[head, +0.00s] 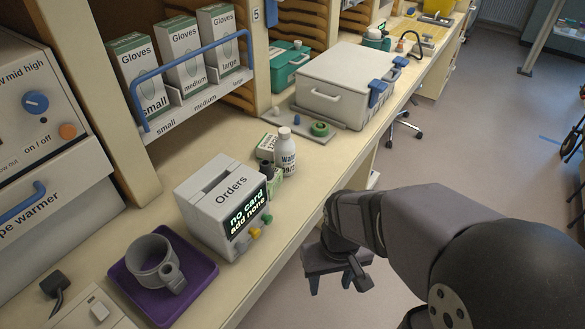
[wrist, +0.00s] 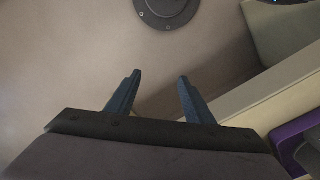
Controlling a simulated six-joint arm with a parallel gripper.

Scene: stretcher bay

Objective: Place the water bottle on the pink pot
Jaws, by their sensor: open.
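The white water bottle (head: 285,152) stands upright on the counter, behind the Orders box, with a partly visible dark label. I see no pink pot in either view. A grey pot-like mug with a handle (head: 169,274) stands on a purple tray (head: 204,264) at the front left of the counter. My gripper (head: 330,284) is open and empty, pointing down beyond the counter's front edge, over the floor and well apart from the bottle. In the wrist view, its two blue fingers (wrist: 160,76) are spread with only floor between them. The bottle is out of that view.
The Orders box (head: 212,196) stands between the mug and the bottle. Small dark bottles and a carton (head: 268,145) crowd the water bottle. A blue-railed glove rack (head: 190,85) overhangs the counter's left side.

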